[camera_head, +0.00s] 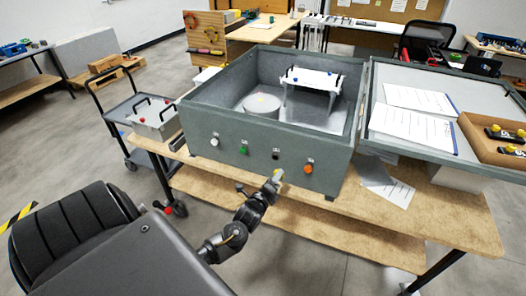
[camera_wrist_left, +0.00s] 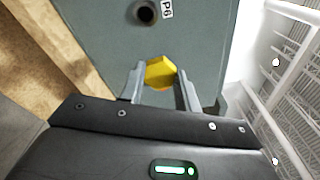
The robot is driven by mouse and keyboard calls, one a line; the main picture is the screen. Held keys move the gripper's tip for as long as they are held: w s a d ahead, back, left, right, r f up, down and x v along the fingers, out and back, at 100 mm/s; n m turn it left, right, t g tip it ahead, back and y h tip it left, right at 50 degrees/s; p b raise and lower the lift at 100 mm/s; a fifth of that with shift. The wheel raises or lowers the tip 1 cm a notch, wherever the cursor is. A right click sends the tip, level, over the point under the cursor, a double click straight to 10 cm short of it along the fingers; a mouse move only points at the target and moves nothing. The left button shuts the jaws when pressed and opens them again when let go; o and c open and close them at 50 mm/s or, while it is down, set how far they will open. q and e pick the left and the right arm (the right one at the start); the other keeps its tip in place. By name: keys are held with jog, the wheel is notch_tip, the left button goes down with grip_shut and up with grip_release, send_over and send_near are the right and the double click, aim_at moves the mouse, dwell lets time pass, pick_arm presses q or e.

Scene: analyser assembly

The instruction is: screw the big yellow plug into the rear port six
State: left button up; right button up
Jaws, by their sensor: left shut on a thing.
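The big yellow plug (camera_wrist_left: 160,73) has a hexagonal head and sits between the fingers of my left gripper (camera_wrist_left: 160,90), which is shut on it. In the head view my left gripper (camera_head: 273,183) is in front of the box's near wall, with a bit of the yellow plug (camera_head: 279,173) showing at its tip. Port six, a dark round opening (camera_wrist_left: 146,12) beside a "P6" label (camera_wrist_left: 167,9), is at the top of the wrist view. The plug is apart from this opening. The plug's far end is hidden. My right gripper is not in view.
The grey analyser box (camera_head: 200,121) stands open on a wooden bench (camera_head: 440,205). White (camera_head: 214,141), green (camera_head: 243,149) and orange (camera_head: 309,167) fittings sit on its near wall. A cart (camera_head: 122,110) stands left.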

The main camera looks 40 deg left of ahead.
pick_arm(q)
jog(key=s+a+f+n+y, duration=0.1)
jog(key=s+a+f+y, duration=0.1)
jog(key=s+a, duration=0.15)
jog(key=w+a+n+b, duration=0.3)
jog(key=w+n+b, duration=0.2)
jog(key=n, duration=1.8)
jog(key=w, duration=0.3)
jog(key=shift+r+b, duration=0.15)
jog(key=shift+b, duration=0.2)
jog(key=shift+d+p, duration=0.1)
jog(key=shift+p, duration=0.3)
jog(key=shift+w+a, duration=0.2)
jog(key=shift+w, duration=0.4)
dwell(1.3)
